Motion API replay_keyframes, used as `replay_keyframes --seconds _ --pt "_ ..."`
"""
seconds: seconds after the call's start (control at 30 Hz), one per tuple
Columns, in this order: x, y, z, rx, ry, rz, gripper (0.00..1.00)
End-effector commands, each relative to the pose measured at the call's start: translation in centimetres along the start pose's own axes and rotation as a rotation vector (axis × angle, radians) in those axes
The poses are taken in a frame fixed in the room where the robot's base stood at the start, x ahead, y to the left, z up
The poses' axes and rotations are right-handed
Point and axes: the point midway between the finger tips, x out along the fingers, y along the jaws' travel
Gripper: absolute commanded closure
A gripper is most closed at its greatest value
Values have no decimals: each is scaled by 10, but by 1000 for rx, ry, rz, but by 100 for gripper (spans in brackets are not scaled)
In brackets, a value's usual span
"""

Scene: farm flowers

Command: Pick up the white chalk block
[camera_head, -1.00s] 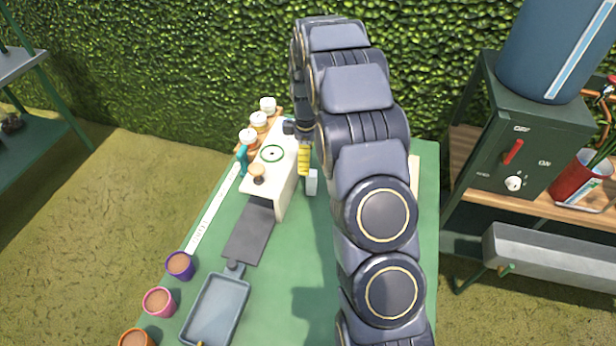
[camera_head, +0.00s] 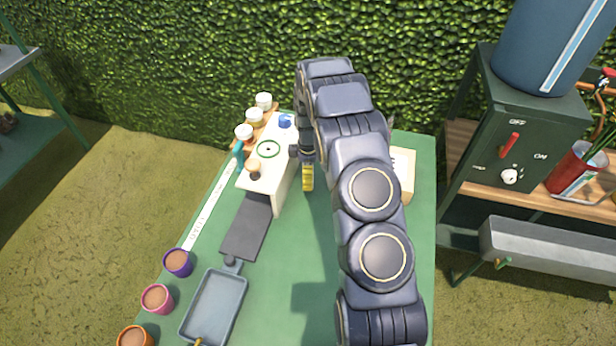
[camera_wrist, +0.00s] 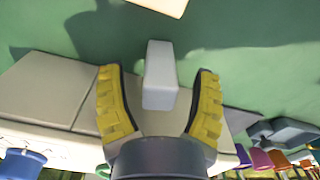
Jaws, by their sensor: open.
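The white chalk block (camera_wrist: 161,72) is in the middle of the wrist view, over the green table top. My gripper (camera_wrist: 157,75) is open, with one yellow finger on each side of the block and a visible gap on both sides. In the head view, my gripper (camera_head: 308,180) points down beside the right side of the cream box. I cannot make out the block in the head view; my gripper or arm appears to hide it.
The cream box (camera_head: 272,180) stands close left of my gripper. Jars (camera_head: 254,117) stand behind it. A grey tray (camera_head: 213,308) and several pots (camera_head: 178,263) are at the front left. A wooden board (camera_head: 404,178) lies right of my arm. Green table (camera_head: 300,265) is free in front.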

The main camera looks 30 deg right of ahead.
Motion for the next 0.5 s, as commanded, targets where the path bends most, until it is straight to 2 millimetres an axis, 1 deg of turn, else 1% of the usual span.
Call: replay_keyframes --seconds 0.07,0.1,0.17,0.2,0.23,0.27,0.5 --pt "-1 0 0 0 0 1 36" --pt "-1 0 0 0 0 1 40" --pt "-1 0 0 0 0 1 66" --pt "-1 0 0 0 0 1 83" --pt "-1 0 0 0 0 1 96" --pt "-1 0 0 0 0 1 100" --pt "0 0 0 0 0 1 100"
